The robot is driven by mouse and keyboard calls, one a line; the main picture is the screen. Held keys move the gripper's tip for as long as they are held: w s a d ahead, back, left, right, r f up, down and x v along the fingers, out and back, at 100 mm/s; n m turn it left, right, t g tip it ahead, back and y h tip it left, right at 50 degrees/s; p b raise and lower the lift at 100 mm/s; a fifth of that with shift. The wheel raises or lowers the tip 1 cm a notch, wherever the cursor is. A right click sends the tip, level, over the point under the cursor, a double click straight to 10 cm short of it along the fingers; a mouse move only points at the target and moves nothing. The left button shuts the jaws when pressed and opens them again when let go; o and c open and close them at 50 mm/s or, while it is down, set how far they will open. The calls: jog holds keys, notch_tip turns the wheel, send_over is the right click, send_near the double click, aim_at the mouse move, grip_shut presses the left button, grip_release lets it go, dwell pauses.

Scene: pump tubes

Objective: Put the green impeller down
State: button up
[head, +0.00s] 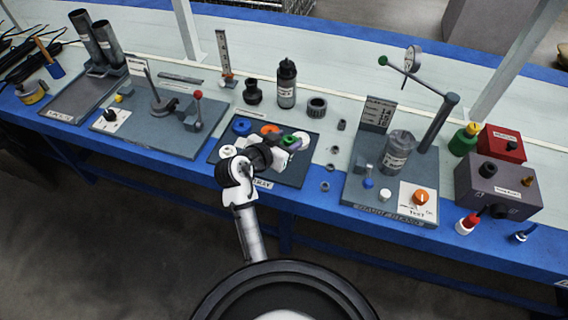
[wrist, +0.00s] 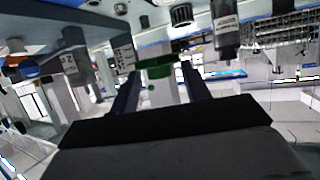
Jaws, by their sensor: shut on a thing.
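The green impeller (head: 291,142) is at the tip of my gripper (head: 284,148) in the head view. In the wrist view the green impeller (wrist: 156,69) sits between the two dark fingers of my gripper (wrist: 160,85), which is shut on it. In the head view it appears over the right part of a dark tray (head: 290,176). A white part (head: 302,138) is close beside it. A blue part (head: 241,126) and an orange part (head: 269,129) lie along the tray's back. My arm hides the tray's middle, and I cannot tell the impeller's height.
A test stand (head: 390,195) is to the right, a lever press board (head: 165,130) to the left. Small rings (head: 325,187) lie by the tray's right edge.

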aim_at(286, 173)
notch_tip(286, 173, down, 12)
jog(key=shift+f+p, duration=0.1)
jog(key=shift+p, duration=0.3)
jog(key=shift+f, duration=0.15)
jog(key=o, duration=1.2)
